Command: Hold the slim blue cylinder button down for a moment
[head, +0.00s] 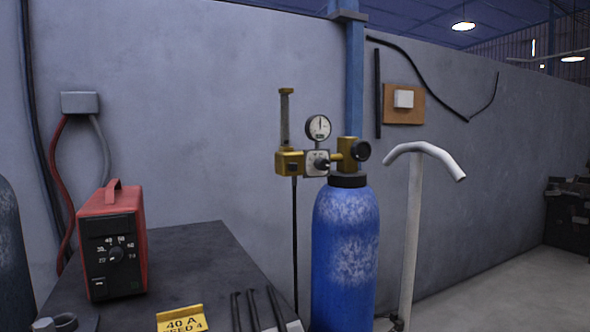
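A blue gas cylinder (345,262) with worn pale patches stands upright right of the dark table. Its brass regulator (290,163) carries a round gauge (318,127), a small light-faced knob (318,163) and a dark round knob at the right. I cannot make out a separate slim blue button in the head view. The cylinder's lower end is cut off by the frame. Neither of my grippers is in view.
A dark table (195,255) at the lower left bears a red welder box (112,245), a yellow sign (181,320) and several dark rods. A white curved-top stand (412,230) is right of the cylinder. A switch board (404,104) hangs on the wall. Floor at right is clear.

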